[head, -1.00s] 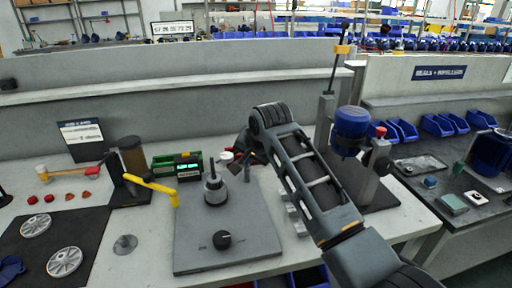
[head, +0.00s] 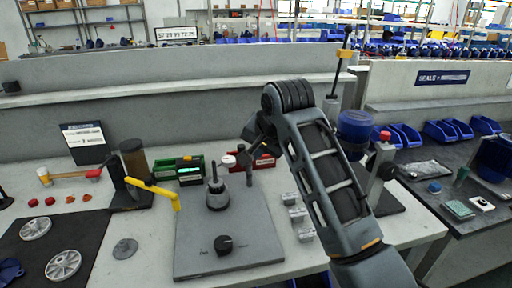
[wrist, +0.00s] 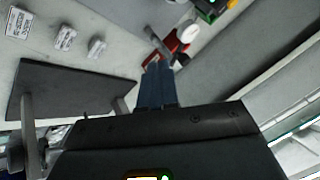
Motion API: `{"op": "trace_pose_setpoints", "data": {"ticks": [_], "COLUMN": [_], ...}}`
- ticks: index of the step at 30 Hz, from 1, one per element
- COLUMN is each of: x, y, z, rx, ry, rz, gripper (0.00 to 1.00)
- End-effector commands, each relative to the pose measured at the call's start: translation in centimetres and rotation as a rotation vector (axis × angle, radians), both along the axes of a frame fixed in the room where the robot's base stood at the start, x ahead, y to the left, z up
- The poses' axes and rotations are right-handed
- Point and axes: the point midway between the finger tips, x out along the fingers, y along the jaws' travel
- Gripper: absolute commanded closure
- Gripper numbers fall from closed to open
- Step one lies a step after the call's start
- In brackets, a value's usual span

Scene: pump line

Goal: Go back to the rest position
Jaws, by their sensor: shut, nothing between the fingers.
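My gripper (head: 245,157) hangs in the air over the back of the workbench (head: 150,235), behind the grey fixture plate (head: 255,254) and close in the picture to the red bin (head: 266,162). The arm's links hide part of it in the head view. In the wrist view its two dark fingers (wrist: 156,86) lie together with nothing between them. They point toward the red bin (wrist: 150,52) and a white round-topped item (wrist: 188,34).
Metal blocks (head: 297,214) lie right of the plate. A press with a blue motor (head: 355,128) stands close behind my arm. A low wall (head: 150,105) runs behind.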

Motion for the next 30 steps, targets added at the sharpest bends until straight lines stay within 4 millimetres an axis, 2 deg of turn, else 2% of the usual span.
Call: {"op": "trace_pose_setpoints", "data": {"ticks": [2,5,11,15,21,27,30], "x": [-0.3,-1.3,-5.3,-9.0,-15.1,-22.0,-25.6], "y": [0.0,-0.1,-0.8,-1.6,-3.3,-5.5,-6.6], "z": [-0.8,-3.1,-10.0,-14.3,-18.9,-21.8,-22.5], "rx": [0.002,0.010,0.032,0.038,0.026,-0.009,-0.037], "ry": [-0.001,-0.015,-0.082,-0.142,-0.227,-0.311,-0.352], "rz": [0.004,0.015,0.045,0.061,0.066,0.065,0.062], "gripper": [1.00,1.00,1.00,1.00,1.00,1.00,1.00]}}
